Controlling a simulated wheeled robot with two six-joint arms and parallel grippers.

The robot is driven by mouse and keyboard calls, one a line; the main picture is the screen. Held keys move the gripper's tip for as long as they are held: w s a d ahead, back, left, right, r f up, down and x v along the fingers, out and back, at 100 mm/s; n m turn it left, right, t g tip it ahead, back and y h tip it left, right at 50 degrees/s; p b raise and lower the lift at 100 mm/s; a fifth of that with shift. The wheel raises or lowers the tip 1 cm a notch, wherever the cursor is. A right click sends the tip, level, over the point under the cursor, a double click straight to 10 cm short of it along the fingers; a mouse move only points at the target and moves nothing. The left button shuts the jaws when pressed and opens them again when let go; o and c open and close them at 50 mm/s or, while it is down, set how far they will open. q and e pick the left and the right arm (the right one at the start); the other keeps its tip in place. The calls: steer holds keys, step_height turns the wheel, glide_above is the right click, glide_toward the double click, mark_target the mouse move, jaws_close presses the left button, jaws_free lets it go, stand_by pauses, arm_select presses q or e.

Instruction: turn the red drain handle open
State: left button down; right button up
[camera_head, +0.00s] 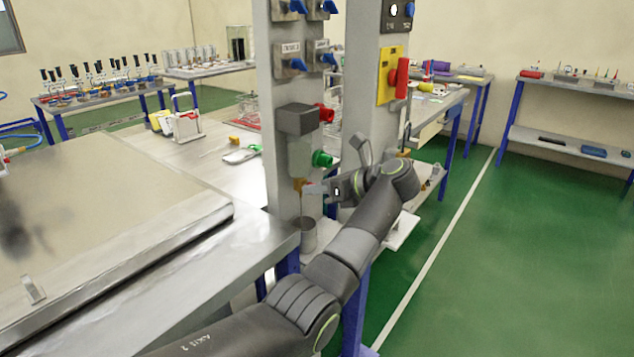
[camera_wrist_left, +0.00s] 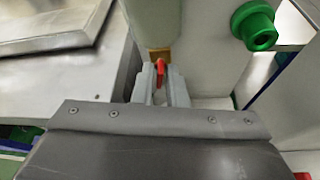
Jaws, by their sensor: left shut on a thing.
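The red drain handle (camera_wrist_left: 161,74) is small and stands out below a brass valve body (camera_wrist_left: 159,54) on the grey column in the left wrist view. The brass body also shows low on the column in the head view (camera_head: 299,184). My left gripper (camera_head: 312,190) is at the valve, its fingers pointing at the column. In the left wrist view my left gripper (camera_wrist_left: 161,92) has its two fingers on either side of the red handle, shut on it. The lower part of the handle is between the fingers. My right gripper is not in view.
A green fitting (camera_head: 322,158) and a red fitting (camera_head: 325,112) stick out above the valve. A grey cup (camera_head: 308,237) is below it. A yellow plate with a red switch (camera_head: 400,78) is on the column behind. A metal bench (camera_head: 130,240) stands left.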

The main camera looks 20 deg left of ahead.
arm_select(q)
steer(key=m+g+b, duration=0.1)
steer(key=m+b, duration=0.1)
steer(key=m+g+y+b, duration=0.1)
steer(key=m+b, duration=0.1)
steer(key=m, duration=0.1)
steer(key=shift+w+g+y, duration=0.15)
steer(key=shift+g+y, duration=0.15)
steer(key=shift+g, duration=0.1)
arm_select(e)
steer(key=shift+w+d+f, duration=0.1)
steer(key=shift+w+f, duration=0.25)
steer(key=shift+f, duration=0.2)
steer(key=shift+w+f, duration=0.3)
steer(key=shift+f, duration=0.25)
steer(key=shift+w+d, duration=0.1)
arm_select(q)
steer(key=c, duration=1.7)
jaws_free()
steer(key=shift+o, duration=0.5)
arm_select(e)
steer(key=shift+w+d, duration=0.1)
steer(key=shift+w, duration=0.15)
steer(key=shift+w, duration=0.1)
